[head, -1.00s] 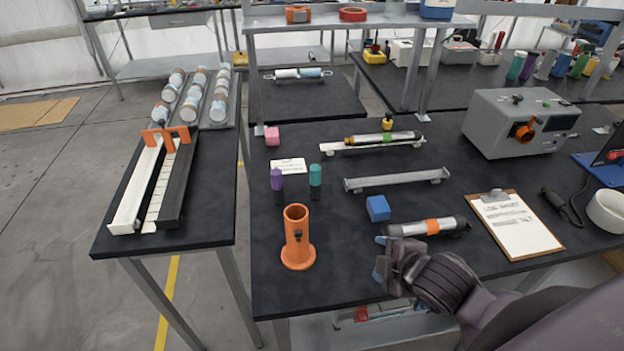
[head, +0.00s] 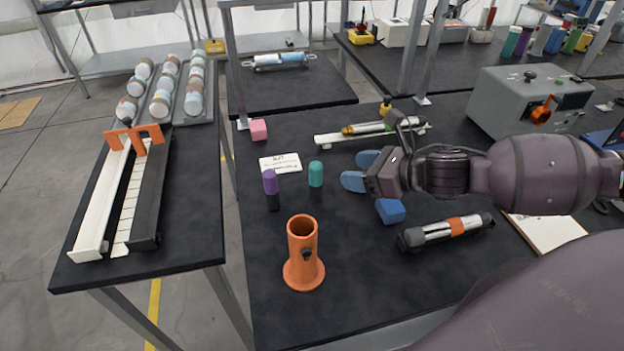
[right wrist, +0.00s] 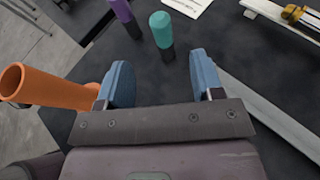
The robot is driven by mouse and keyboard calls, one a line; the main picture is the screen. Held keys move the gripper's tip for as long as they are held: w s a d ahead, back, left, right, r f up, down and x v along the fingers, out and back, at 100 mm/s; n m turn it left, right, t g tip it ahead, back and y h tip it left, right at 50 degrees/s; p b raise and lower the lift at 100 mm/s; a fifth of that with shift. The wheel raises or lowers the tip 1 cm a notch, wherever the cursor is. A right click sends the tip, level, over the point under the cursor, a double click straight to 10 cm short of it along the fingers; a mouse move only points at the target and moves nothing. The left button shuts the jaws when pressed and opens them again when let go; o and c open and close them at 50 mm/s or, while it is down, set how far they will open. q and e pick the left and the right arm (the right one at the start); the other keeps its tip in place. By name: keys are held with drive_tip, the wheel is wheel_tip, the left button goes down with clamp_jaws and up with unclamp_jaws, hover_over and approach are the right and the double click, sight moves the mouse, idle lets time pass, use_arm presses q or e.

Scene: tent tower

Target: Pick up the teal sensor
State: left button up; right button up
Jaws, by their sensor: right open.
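The teal sensor (head: 316,175) stands upright on the dark table, with a teal cap on a black base. It also shows in the right wrist view (right wrist: 161,30), beyond the fingers and roughly between them. My right gripper (head: 354,171) is open and empty, just right of the sensor and apart from it. Its two blue fingers also show in the right wrist view (right wrist: 160,82). My left gripper is not in view.
A purple sensor (head: 270,184) stands left of the teal one. An orange tube holder (head: 303,258) stands in front. A blue block (head: 390,211) lies below my right gripper. A white card (head: 281,163) lies behind the sensors.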

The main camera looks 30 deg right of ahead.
sight(316, 168)
drive_tip(key=b+x, duration=0.1)
drive_tip(key=x, duration=0.9)
drive_tip(key=shift+w+a, duration=0.2)
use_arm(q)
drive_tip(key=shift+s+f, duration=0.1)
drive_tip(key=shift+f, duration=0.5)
